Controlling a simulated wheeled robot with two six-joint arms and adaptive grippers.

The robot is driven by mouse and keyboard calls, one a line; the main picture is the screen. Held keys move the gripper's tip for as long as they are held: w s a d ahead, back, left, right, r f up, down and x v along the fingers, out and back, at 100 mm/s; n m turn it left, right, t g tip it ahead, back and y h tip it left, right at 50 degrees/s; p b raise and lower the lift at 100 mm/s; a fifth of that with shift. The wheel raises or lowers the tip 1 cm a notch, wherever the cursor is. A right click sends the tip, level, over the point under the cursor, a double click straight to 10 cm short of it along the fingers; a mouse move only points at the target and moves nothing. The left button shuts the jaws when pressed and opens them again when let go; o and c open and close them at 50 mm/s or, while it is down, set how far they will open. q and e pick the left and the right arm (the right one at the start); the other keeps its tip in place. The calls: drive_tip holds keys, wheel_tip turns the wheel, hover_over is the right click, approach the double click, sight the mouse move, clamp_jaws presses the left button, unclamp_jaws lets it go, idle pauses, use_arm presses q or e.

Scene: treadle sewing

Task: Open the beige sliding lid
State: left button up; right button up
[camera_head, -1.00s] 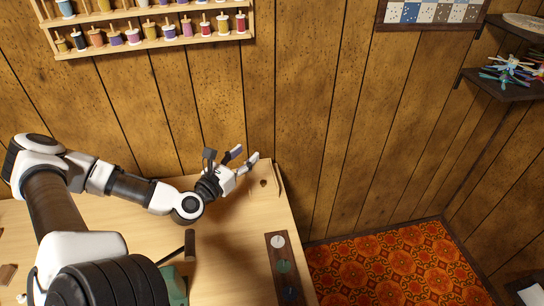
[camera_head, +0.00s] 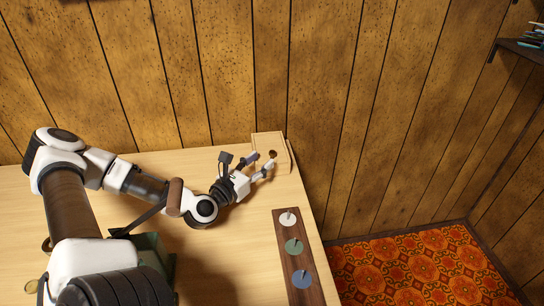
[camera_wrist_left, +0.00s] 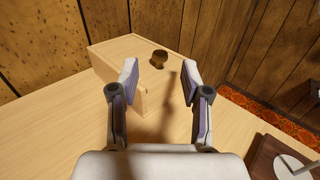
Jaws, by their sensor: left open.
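A pale wooden box (camera_head: 266,141) with a beige lid stands at the far right corner of the table, near the panelled wall. Its lid (camera_wrist_left: 122,48) has a dark brown round knob (camera_wrist_left: 159,59), which also shows in the head view (camera_head: 272,154). The lid looks closed. My left gripper (camera_head: 261,163) is open and empty at the near side of the box. In the left wrist view its two fingers (camera_wrist_left: 159,82) are spread, with the knob ahead between the tips. I see no contact with the knob. My right gripper is not in view.
A dark wooden strip (camera_head: 283,228) with white, green and blue discs lies along the table's right edge. A green machine with a dark crank handle (camera_head: 150,213) is partly hidden by my left arm. The table (camera_head: 240,226) is clear between them. Wall panels rise behind the box.

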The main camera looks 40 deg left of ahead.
sight(270, 155)
use_arm(q)
drive_tip(key=w+b, duration=0.2)
drive_tip(key=w, duration=0.1)
drive_tip(key=w+b, duration=0.1)
drive_tip(key=w, duration=0.1)
drive_tip(key=shift+w+a+f, duration=0.1)
drive_tip(key=shift+a+f, duration=0.15)
drive_tip(key=shift+a, duration=0.05)
drive_tip(key=shift+w+r+b, duration=0.25)
drive_tip(key=shift+w+b, duration=0.05)
drive_tip(key=shift+w, duration=0.2)
drive_tip(key=shift+s, duration=0.1)
clamp_jaws()
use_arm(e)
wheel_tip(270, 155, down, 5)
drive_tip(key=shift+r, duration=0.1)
